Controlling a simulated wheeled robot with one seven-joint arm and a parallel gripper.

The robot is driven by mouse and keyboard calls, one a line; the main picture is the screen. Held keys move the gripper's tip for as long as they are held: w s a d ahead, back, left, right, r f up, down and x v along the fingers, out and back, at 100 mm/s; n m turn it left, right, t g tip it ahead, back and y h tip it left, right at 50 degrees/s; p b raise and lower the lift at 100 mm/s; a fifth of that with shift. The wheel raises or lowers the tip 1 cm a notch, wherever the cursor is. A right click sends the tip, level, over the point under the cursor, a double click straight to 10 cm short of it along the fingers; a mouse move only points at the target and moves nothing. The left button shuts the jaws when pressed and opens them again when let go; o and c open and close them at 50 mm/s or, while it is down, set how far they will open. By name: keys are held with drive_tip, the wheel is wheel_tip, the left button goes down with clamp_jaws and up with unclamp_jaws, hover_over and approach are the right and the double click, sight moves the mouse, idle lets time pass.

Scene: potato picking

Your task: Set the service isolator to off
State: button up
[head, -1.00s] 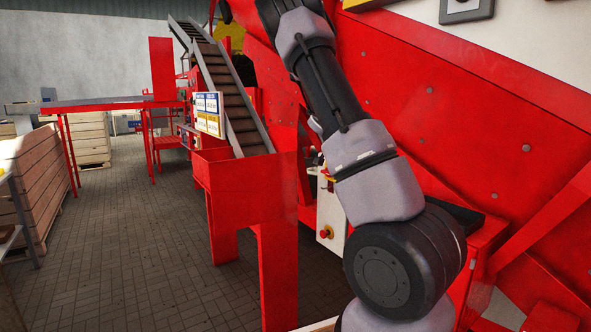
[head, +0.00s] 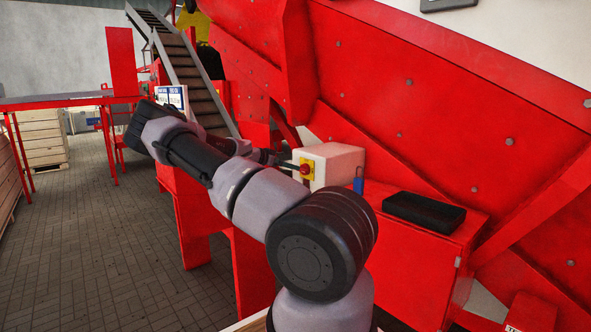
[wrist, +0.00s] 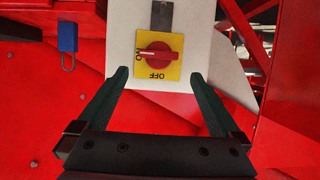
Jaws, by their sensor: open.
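The service isolator (head: 306,169) is a red rotary knob on a yellow plate, on the side of a white box (head: 335,162). In the wrist view, the isolator knob (wrist: 158,56) lies level, its white mark at the left beside the "ON" label. The "OFF" label shows upside down at the plate's lower edge. My gripper (wrist: 158,76) is open and empty, its two dark fingertips either side of and just below the yellow plate in the picture. I see no contact with the knob. In the head view the arm partly hides the gripper beside the box.
A blue padlock (wrist: 68,38) hangs left of the box in the wrist view. A black tray (head: 425,212) sits on the red cabinet right of the box. Red machine panels and a conveyor (head: 190,72) stand close behind. The tiled floor (head: 85,245) at left is clear.

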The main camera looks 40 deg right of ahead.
sight(302, 169)
drive_tip(key=x, duration=0.6)
drive_tip(key=shift+d+f, duration=0.1)
drive_tip(key=shift+d, duration=0.1)
drive_tip(key=shift+c, duration=0.3)
drive_tip(key=shift+s, duration=0.1)
drive_tip(key=c, duration=1.1)
drive_tip(key=n+g+h, duration=0.1)
drive_tip(key=n+g, duration=0.1)
drive_tip(key=n, duration=0.2)
drive_tip(key=w+f+n+g+h, duration=0.1)
drive_tip(key=n+g, duration=0.1)
drive_tip(key=n, duration=0.3)
drive_tip(key=n+g+h, duration=0.1)
drive_tip(key=n+g, duration=0.1)
drive_tip(key=n, duration=0.2)
drive_tip(key=shift+w+f+g, duration=0.3)
drive_tip(key=shift+w+f, duration=0.05)
drive_tip(key=shift+n+h, duration=0.3)
drive_tip(key=shift+n, duration=0.1)
